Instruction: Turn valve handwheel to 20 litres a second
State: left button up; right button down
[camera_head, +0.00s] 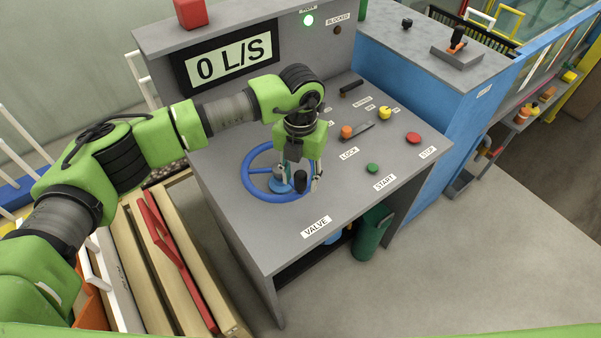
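The blue valve handwheel (249,184) lies on the sloped grey console top, above the label VALVE (316,228). My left gripper (302,182) points down over that knob, one finger on each side. The fingers look spread, with a gap to the knob; the gripper hides part of the wheel. The display (232,62) reads 0 L/S. My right gripper is not in view.
On the console are a green START button (372,168), a red STOP button (413,138), an orange knob (346,132) by LOCK, and a yellow knob (385,112). Wooden boards (150,270) lie at lower left; the floor at lower right is clear.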

pick_arm(q)
jog(key=shift+f, duration=0.1)
grip_shut()
